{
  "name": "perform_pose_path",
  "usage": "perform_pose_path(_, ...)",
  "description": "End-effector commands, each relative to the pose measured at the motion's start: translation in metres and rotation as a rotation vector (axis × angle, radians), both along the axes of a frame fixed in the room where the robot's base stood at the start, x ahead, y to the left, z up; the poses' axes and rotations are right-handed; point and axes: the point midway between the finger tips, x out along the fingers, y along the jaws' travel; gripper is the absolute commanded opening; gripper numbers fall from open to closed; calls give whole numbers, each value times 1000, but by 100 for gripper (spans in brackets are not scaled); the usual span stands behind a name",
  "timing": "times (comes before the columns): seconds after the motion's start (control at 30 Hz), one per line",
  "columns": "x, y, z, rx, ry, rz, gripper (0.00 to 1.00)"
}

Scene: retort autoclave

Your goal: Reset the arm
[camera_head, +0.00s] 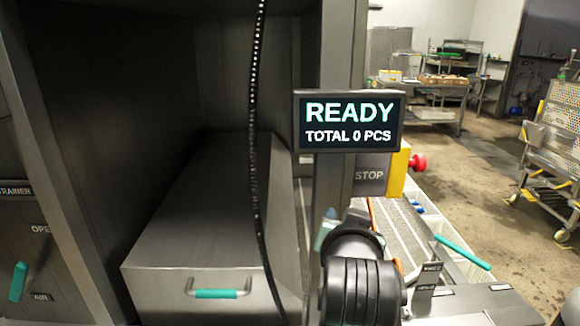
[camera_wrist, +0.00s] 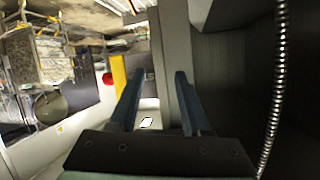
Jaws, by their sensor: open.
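My gripper (camera_wrist: 157,98) shows in the wrist view with its two blue fingers spread apart and nothing between them. A grey post and part of a yellow box lie beyond the fingers. In the head view my arm stands low at the centre right, in front of the post under the display; the fingers are hidden there. The display (camera_head: 348,122) reads READY and TOTAL 0 PCS.
A grey metal box (camera_head: 195,225) with a teal handle (camera_head: 216,294) fills the bay at left. A dark cable (camera_head: 254,150) hangs before it. A yellow STOP box (camera_head: 396,171) with a red button (camera_head: 417,162) is beside the post.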

Motion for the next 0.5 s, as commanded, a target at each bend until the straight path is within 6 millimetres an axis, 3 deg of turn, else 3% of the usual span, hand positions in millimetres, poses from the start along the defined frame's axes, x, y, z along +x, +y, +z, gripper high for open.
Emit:
perform_pose_path(0.03,-4,12,38,-39,-118,26,48)
perform_pose_path(0.1,-16,26,89,-93,-282,53,48)
perform_pose_path(0.17,-31,37,130,-135,-419,71,48)
perform_pose_path(0.3,-84,63,217,-223,-726,95,48)
perform_pose_path(0.4,-127,76,262,-269,-905,97,48)
perform_pose_path(0.5,-162,84,291,-299,-1039,93,48)
